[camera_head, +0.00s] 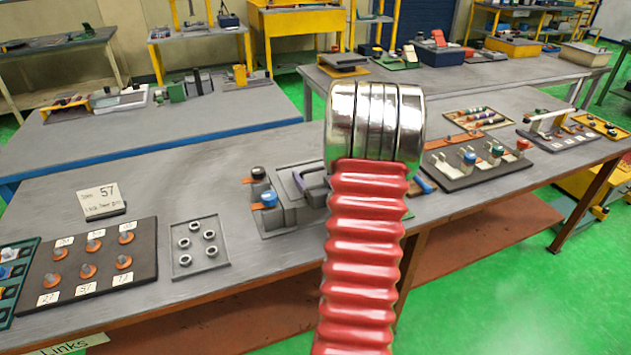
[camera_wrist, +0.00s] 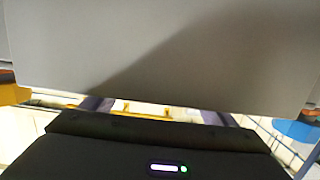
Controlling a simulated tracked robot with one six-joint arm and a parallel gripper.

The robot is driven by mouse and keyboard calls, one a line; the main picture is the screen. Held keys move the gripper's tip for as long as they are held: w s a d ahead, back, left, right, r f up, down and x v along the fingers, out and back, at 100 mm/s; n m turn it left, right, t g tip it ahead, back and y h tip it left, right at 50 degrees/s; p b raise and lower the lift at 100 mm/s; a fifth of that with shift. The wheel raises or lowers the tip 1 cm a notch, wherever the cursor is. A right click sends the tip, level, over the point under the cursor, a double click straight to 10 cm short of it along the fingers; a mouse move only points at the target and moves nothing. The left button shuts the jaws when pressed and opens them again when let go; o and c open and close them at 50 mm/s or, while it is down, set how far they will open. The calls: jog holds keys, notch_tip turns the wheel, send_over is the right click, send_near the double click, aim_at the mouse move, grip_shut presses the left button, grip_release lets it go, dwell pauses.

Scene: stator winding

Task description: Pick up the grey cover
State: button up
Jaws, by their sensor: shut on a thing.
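A flat grey panel, which looks like the grey cover (camera_wrist: 160,50), fills the upper part of the wrist view, very close to the camera. The black body of my gripper (camera_wrist: 160,122) lies against its lower edge, and the gripper is shut on it. The fingertips are not clearly visible. In the head view, my red ribbed arm with chrome rings hides the gripper. Behind the arm, a grey fixture (camera_head: 285,215) stands on the bench, with a dark curved handle-like part partly covered. I cannot tell whether the cover rests on the fixture or is lifted.
A blue-capped post (camera_head: 269,198) and a black-capped post (camera_head: 258,178) stand at the fixture's left. A tray of rings (camera_head: 180,263) and a dark board with copper discs (camera_head: 60,250) lie further left. A dark board with coloured knobs (camera_head: 480,172) lies right.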

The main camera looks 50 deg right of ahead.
jog(key=shift+r, duration=0.15)
jog(key=shift+r, duration=4.95)
